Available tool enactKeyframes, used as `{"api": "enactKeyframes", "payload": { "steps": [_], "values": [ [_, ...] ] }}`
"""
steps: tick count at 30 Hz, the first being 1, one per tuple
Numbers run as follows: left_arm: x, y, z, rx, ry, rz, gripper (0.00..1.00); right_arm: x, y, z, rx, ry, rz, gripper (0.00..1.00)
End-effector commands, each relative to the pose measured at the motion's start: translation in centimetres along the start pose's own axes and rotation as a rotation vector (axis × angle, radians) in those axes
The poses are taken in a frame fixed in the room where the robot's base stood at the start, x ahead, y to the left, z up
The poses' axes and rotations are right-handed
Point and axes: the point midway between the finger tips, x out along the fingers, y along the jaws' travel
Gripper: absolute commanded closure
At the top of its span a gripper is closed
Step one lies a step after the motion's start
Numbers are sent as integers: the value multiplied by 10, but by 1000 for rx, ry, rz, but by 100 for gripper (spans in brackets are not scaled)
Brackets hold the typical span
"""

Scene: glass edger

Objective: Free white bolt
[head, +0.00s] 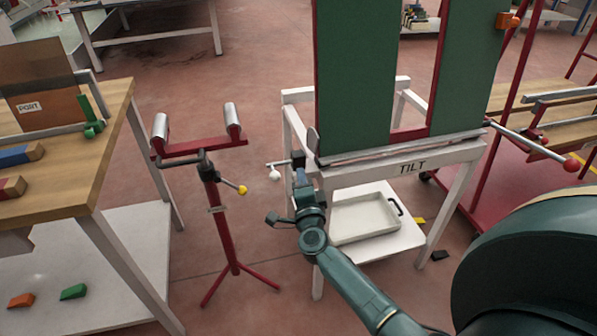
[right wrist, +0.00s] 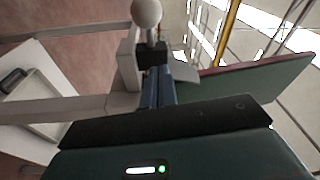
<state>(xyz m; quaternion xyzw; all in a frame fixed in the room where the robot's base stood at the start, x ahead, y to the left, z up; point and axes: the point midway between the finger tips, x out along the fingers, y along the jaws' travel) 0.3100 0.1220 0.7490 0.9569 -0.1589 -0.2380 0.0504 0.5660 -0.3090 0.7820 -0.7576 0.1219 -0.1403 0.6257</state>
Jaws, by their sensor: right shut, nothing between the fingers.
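The white bolt shows as a white ball knob (head: 275,175) on a short thin rod at the left upper corner of the tilt table frame (head: 420,168). The white ball (right wrist: 146,12) is at the top of the right wrist view, with a dark block just below it. My right gripper (head: 301,178) is shut and empty. Its fingers (right wrist: 157,88) point at the dark block beside the bolt, very close to it; I cannot tell whether they touch. My left gripper is not in view.
A green panel (head: 355,80) stands upright on the tilt table, right of the gripper. A red roller stand (head: 208,190) is to the left, with a wooden bench (head: 60,190) beyond it. A white tray (head: 365,218) sits on the lower shelf.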

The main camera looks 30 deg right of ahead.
Motion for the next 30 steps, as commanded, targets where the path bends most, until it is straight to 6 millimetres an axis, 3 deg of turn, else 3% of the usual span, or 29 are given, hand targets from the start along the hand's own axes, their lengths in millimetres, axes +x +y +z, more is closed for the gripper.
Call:
{"api": "enactKeyframes", "payload": {
  "steps": [1,6,12,30],
  "values": [
    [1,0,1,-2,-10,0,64,-15,0,0,3,-1,5,100],
    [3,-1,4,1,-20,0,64,-50,0,0,2,0,2,100],
    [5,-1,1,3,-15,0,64,-72,0,0,1,1,0,100],
    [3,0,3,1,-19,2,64,-76,0,0,1,2,-1,100]
  ]
}}
